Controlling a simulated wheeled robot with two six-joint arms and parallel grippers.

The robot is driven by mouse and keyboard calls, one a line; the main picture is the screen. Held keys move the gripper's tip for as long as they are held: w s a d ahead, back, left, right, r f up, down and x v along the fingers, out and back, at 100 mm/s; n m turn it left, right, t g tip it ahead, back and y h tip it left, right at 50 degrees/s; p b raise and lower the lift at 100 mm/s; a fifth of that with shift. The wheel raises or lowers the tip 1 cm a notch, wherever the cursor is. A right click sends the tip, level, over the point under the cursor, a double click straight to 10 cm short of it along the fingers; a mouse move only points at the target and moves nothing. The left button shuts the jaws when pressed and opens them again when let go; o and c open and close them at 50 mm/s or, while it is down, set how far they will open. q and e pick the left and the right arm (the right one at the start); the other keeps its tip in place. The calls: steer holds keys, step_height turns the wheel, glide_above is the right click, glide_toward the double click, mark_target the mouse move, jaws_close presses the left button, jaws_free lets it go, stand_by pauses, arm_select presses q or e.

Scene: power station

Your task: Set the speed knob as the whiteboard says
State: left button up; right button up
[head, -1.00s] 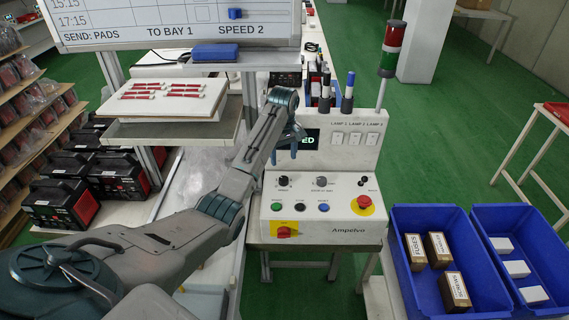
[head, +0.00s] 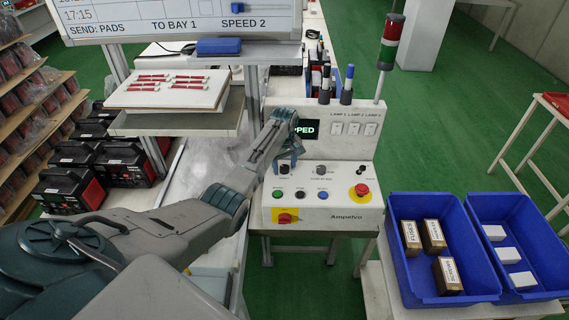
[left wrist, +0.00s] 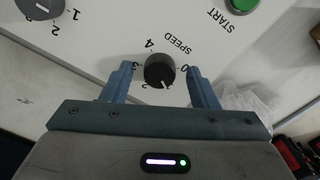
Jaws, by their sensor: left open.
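The whiteboard (head: 180,33) at the top left of the head view reads "SEND: PADS TO BAY 1 SPEED 2". The white control panel (head: 345,217) stands at the middle. Its dark round speed knob (head: 285,170) is at the upper left of the panel face. In the left wrist view the speed knob (left wrist: 160,71) sits between my left gripper's (left wrist: 160,80) two open fingers, with space on both sides. "SPEED", 4 and 0 show around it; its pale mark points toward the bottom of the picture. My left gripper also shows in the head view (head: 287,161). My right gripper is out of view.
Green, black and blue buttons (head: 322,195) lie below the knobs. A second knob (head: 320,169) and a red emergency button (head: 361,190) are to the right. The display (head: 309,129) is partly hidden by my arm. Blue bins (head: 400,270) stand at the right.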

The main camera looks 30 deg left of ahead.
arm_select(q)
steer(key=shift+f, duration=0.1)
steer(key=c, duration=1)
steer(key=shift+m, duration=0.3)
steer(key=m+p, duration=0.2)
steer(key=m, duration=0.1)
steer(key=shift+m, duration=0.3)
steer(key=m+p, duration=0.1)
steer(key=m, duration=0.3)
steer(key=shift+w, duration=0.1)
steer(key=shift+m+p, duration=0.45)
steer(key=shift+m, duration=1.35)
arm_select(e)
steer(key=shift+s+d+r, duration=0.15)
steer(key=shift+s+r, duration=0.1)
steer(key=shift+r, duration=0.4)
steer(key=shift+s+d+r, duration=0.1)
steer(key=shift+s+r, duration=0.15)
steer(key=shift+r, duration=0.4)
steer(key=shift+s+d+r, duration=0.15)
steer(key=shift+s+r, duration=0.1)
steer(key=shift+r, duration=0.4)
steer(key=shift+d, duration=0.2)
